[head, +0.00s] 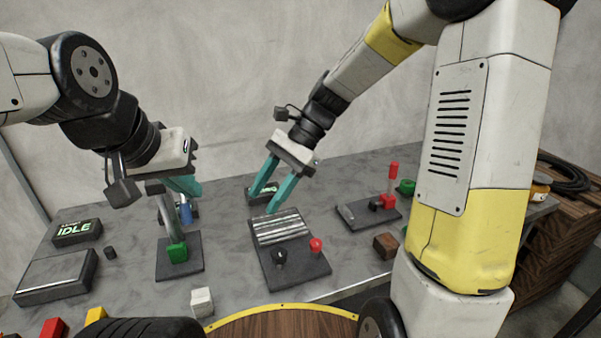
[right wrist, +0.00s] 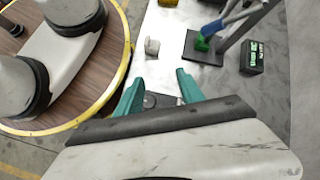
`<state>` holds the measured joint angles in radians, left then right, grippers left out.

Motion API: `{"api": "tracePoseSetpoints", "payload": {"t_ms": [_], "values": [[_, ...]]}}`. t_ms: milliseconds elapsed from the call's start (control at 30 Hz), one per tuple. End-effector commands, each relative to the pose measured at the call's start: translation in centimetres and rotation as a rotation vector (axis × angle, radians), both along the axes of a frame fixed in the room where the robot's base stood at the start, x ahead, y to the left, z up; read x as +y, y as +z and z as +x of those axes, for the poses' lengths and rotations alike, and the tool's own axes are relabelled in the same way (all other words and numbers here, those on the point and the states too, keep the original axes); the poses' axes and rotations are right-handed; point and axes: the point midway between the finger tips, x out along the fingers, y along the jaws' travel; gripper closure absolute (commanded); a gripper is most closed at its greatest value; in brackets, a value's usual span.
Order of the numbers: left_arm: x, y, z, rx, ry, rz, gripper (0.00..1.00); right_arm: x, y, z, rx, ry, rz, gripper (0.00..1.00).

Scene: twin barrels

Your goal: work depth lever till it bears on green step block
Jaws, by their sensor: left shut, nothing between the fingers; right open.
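A dark base plate (head: 191,273) at left of centre carries a green block (head: 177,252), which I take as the step block, and a slanting metal bar (head: 169,218). A blue part (head: 186,214) shows behind the bar. The green block (right wrist: 203,42) and bar also show in the right wrist view. I cannot tell for sure which part is the depth lever, or whether it touches the block. My left gripper (head: 190,190) is shut and empty, close by the bar's upper end; contact is unclear. My right gripper (head: 263,200) is open and empty above a striped panel.
The striped panel (head: 300,264) has a black and a red knob. A red-handled device (head: 370,212) stands to its right, near a brown block (head: 385,246). A white block (head: 202,302) lies in front. An IDLE display (head: 77,231) and dark box (head: 57,279) stand left.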

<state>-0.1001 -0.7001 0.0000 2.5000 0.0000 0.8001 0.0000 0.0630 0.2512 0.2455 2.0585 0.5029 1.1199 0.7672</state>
Motion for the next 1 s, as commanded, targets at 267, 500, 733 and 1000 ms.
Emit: {"api": "tracePoseSetpoints", "payload": {"t_ms": [267, 500, 733, 1000], "values": [[0.0, 0.0, 0.0, 0.0, 0.0, 0.0, 1.0, -3.9, 2.9, -0.9, -0.245, 0.104, -0.086, 0.55], [0.0, 0.0, 0.0, 0.0, 0.0, 0.0, 1.0, -6.1, 4.5, -1.6, -0.377, 0.167, -0.139, 0.55], [0.0, 0.0, 0.0, 0.0, 0.0, 0.0, 1.0, -6.8, 4.9, -1.8, -0.414, 0.187, -0.155, 0.55], [0.0, 0.0, 0.0, 0.0, 0.0, 0.0, 1.0, -6.8, 4.9, -1.8, -0.414, 0.187, -0.154, 0.55]]}}
